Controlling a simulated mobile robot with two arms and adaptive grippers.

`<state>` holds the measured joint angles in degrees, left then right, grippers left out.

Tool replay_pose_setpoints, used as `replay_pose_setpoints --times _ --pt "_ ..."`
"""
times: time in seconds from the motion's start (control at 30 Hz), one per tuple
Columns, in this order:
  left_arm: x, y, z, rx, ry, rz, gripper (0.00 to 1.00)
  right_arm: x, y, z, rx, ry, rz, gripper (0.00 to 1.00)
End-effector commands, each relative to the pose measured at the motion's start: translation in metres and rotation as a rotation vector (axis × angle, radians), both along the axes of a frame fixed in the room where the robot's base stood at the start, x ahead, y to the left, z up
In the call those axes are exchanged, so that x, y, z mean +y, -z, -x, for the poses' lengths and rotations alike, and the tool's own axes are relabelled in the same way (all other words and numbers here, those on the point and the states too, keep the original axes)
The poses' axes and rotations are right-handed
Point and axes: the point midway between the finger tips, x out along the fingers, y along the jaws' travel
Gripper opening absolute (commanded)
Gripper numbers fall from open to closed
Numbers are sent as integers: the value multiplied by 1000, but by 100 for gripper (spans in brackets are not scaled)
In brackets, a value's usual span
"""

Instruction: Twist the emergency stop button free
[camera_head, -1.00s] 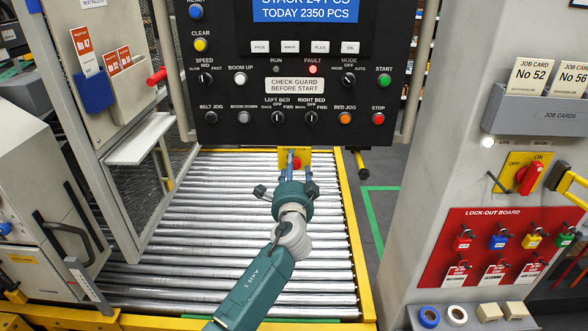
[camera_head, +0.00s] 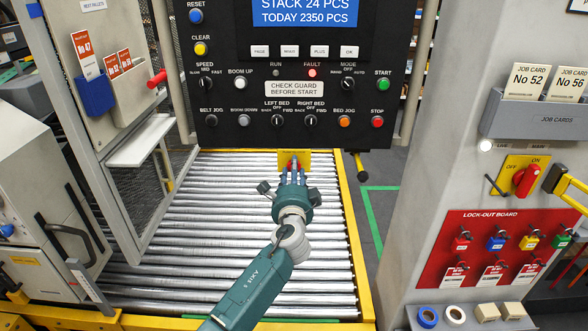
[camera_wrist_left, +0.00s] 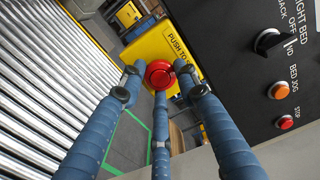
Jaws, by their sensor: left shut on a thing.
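The emergency stop button is a round red knob on a yellow box (camera_head: 306,156) below the black control panel. In the left wrist view the button (camera_wrist_left: 159,74) sits between the three blue fingers of my left gripper (camera_wrist_left: 160,85), with their tips around its edge. The gripper is shut on it. In the head view my left gripper (camera_head: 292,170) reaches up to the yellow box and its fingers cover most of the button. The yellow label in the wrist view is partly hidden by a finger. My right gripper is out of view.
The black control panel (camera_head: 225,105) hangs just above the gripper, with a lit red fault lamp (camera_head: 312,73). A roller conveyor (camera_head: 180,240) lies below the arm. A mesh guard stands on the left and a grey cabinet with a red lock-out board (camera_head: 500,225) on the right.

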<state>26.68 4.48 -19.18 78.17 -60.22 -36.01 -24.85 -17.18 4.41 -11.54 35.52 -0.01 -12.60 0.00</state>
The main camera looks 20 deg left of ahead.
Motion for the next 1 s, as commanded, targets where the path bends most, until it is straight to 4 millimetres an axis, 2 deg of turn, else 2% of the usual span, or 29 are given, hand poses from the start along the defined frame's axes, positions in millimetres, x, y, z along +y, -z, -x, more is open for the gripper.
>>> replay_pose_setpoints --times 0.4,0.97,1.0 --pt "2 -1 0 62 -3 -212 6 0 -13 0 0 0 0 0" --pt "2 -1 0 71 -3 -250 6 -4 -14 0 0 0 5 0" --pt "2 -1 0 71 -3 -250 36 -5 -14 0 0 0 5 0"
